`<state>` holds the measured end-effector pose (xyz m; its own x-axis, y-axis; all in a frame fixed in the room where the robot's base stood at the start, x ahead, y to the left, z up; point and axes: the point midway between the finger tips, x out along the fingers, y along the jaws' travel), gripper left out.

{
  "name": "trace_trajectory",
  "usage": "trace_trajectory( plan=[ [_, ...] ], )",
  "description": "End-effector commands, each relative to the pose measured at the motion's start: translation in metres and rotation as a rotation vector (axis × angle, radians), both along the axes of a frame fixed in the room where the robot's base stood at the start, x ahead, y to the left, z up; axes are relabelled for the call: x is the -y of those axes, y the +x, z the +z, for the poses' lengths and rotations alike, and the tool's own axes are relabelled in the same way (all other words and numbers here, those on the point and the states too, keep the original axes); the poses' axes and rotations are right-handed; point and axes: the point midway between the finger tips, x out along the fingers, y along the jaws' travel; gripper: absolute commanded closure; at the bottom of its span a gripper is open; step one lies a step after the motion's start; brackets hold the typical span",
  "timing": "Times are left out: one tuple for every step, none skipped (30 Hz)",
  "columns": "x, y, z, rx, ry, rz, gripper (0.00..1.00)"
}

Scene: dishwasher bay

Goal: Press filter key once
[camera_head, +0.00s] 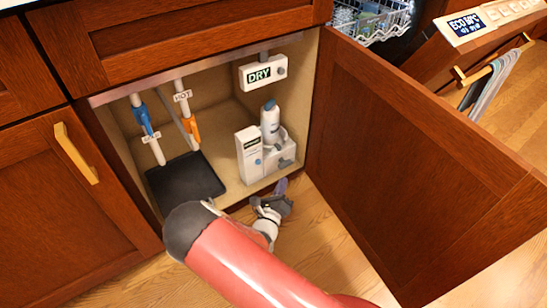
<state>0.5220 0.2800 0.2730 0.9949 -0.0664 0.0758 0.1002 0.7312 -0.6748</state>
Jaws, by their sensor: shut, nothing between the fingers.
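A white unit (249,150) stands on the cabinet floor, with a dark label too small to read and a small blue round key (257,162) on its front. I cannot read whether this key is marked as the filter key. A white cartridge with a blue-grey top (270,122) stands upright beside it in a white holder (285,155). My gripper (282,186) is shut and empty, at the cabinet's front edge, below and right of the unit. It looks apart from the key. My red arm comes from the bottom and hides part of the floor.
A white box reading DRY (262,73) hangs on the back wall. Pipes with a blue valve (142,118) and an orange valve (191,128) stand left, above a black tray (208,181). The open cabinet door (410,150) blocks the right. A dishwasher panel (467,25) shows top right.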

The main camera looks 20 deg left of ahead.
Motion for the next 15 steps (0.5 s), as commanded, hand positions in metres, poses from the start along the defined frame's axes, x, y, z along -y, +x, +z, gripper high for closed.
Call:
trace_trajectory(
  plan=[
    [-0.009, -0.004, -0.008, -0.002, -0.04, 0.045, 1.0],
    [-0.013, -0.006, -0.012, -0.003, -0.06, 0.066, 1.0],
    [-0.017, -0.008, -0.016, -0.004, -0.08, 0.087, 1.0],
    [-0.02, -0.009, -0.019, -0.004, -0.091, 0.101, 1.0],
    [-0.022, -0.01, -0.021, -0.005, -0.101, 0.111, 1.0],
    [-0.024, -0.011, -0.022, -0.005, -0.108, 0.121, 1.0],
    [-0.025, -0.012, -0.023, -0.005, -0.112, 0.125, 1.0],
    [-0.025, -0.012, -0.024, -0.005, -0.114, 0.127, 1.0],
    [-0.026, -0.012, -0.024, -0.005, -0.115, 0.129, 1.0],
    [-0.026, -0.012, -0.024, -0.005, -0.115, 0.129, 1.0],
    [-0.026, -0.012, -0.024, -0.005, -0.114, 0.129, 1.0],
    [-0.025, -0.012, -0.024, -0.005, -0.114, 0.127, 1.0],
    [-0.025, -0.011, -0.024, -0.005, -0.114, 0.127, 1.0],
    [-0.025, -0.011, -0.024, -0.005, -0.113, 0.128, 1.0],
    [-0.025, -0.011, -0.024, -0.005, -0.113, 0.127, 1.0]
  ],
)
